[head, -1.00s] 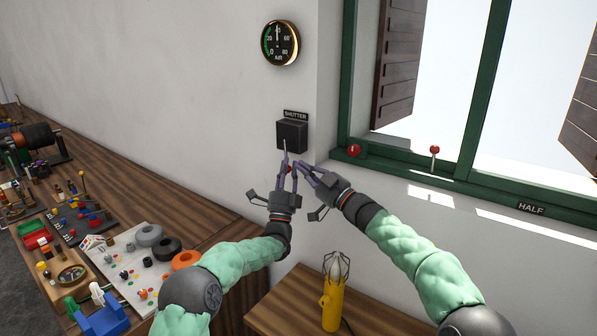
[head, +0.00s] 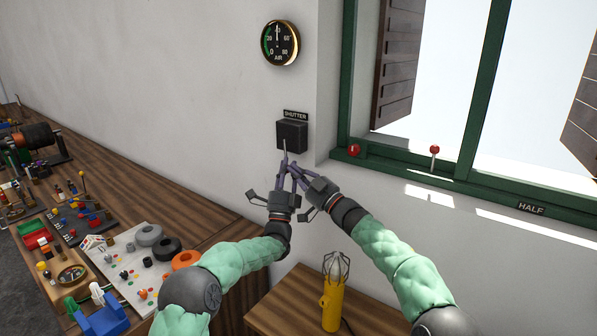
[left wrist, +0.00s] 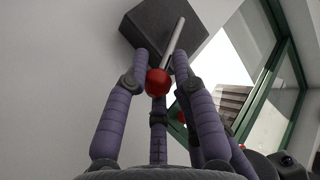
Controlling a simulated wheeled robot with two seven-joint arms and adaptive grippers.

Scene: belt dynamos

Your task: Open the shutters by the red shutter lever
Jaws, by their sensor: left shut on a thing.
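The black box (head: 292,134) under the SHUTTER sign is fixed to the wall. A thin light lever rod (head: 285,146) hangs down from it. In the left wrist view the red knob (left wrist: 158,82) is at the rod's lower end, between the purple fingers of my left gripper (left wrist: 157,95). In the head view the knob is hidden behind fingers. My left gripper (head: 285,175) is shut on the lever. My right gripper (head: 297,172) is close against its right side; its fingers overlap the left ones, so its opening cannot be told. Brown shutters (head: 397,65) stand swung aside at the window.
A green window frame (head: 345,75) with a HALF label and two red knobs (head: 353,150) is on the right. An air gauge (head: 281,43) hangs above. A cluttered bench (head: 185,200) lies left. A yellow lamp (head: 331,300) stands on a lower wooden top.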

